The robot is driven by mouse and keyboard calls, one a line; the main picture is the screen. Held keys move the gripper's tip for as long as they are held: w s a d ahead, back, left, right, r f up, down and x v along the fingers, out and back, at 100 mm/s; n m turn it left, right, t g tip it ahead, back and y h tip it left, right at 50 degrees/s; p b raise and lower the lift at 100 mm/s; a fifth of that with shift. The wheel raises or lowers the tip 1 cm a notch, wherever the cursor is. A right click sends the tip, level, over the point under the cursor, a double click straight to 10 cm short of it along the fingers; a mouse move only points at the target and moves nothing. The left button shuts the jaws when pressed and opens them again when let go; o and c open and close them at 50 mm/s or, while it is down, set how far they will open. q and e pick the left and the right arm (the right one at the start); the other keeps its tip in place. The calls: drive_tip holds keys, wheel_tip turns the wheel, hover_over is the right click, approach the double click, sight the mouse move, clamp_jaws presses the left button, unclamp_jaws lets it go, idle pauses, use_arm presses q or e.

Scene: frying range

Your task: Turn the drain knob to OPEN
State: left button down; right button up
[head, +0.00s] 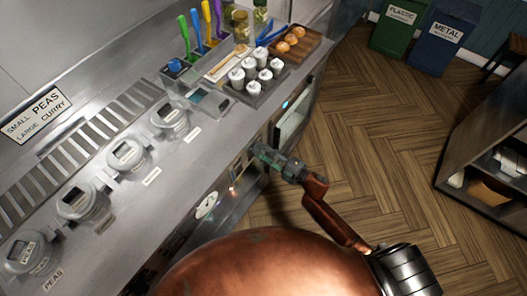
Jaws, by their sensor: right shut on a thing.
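My right gripper (264,154) reaches in from the lower right to the front panel of the frying range (225,180). It is shut on what seems to be the drain knob at the panel. The fingers hide the knob, so its shape, its angle and any OPEN mark cannot be read. My left gripper is not in view.
On the steel counter stand several grey lidded pots (127,157) with labels. Behind my gripper are a tray of white cups (262,88) and a wooden tray of buns (318,44). A round dial (207,205) sits on the range front. Wooden floor (390,130) lies clear to the right.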

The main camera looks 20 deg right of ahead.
drive_tip(key=shift+d, duration=0.1)
idle(0.3)
drive_tip(key=o, duration=1.2)
drive_tip(key=shift+c, duration=0.2)
drive_tip(key=v, duration=1.2)
